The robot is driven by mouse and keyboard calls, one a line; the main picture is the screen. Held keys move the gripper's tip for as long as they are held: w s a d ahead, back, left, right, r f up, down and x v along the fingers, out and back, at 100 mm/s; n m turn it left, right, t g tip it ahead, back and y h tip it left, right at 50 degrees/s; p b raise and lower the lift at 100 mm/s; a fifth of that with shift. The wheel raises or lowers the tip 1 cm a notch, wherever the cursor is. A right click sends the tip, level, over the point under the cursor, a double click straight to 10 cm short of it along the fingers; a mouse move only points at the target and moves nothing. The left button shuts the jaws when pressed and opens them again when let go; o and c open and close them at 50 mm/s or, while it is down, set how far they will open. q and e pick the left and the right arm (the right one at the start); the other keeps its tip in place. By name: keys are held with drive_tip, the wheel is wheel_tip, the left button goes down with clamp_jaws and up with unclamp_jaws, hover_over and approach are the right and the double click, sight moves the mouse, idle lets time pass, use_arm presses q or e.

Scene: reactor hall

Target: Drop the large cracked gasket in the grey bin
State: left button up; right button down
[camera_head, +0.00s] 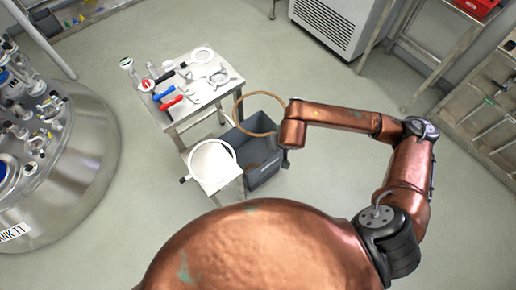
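A large thin brown ring, the gasket (236,112), is tilted in the air beside the small metal table and above the back part of the grey bin (264,178). Any crack in it is too small to make out. My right gripper (276,140) is at the end of the copper arm, at the ring's right edge, and appears shut on it. The fingers are mostly hidden by my wrist. My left gripper is not in view.
The metal table (228,92) holds tools with red and blue handles, jars and pale rings. A white round vessel (212,160) sits on a low stool left of the bin. A large steel vessel (75,165) stands at left. Floor right of the bin is clear.

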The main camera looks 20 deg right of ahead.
use_arm(q)
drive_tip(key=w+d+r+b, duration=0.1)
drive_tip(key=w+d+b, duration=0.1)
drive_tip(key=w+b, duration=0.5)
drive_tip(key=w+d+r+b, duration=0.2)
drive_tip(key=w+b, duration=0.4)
drive_tip(key=b, duration=0.2)
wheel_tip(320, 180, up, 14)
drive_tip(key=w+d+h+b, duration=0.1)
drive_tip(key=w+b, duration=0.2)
drive_tip(key=b, duration=0.4)
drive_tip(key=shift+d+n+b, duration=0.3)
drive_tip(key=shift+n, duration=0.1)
use_arm(e)
drive_tip(key=w+d+f+n, duration=0.1)
drive_tip(key=w+f, duration=0.3)
drive_tip(key=f, duration=1)
drive_tip(key=w+d+f+n+y, duration=0.1)
drive_tip(key=w+f, duration=0.3)
drive_tip(key=f, duration=1.1)
drive_tip(key=shift+d+n+y, duration=0.3)
drive_tip(key=shift+d+n, duration=0.45)
drive_tip(key=shift+n, duration=0.15)
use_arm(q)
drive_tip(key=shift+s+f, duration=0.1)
use_arm(e)
drive_tip(key=c, duration=1.8)
unclamp_jaws()
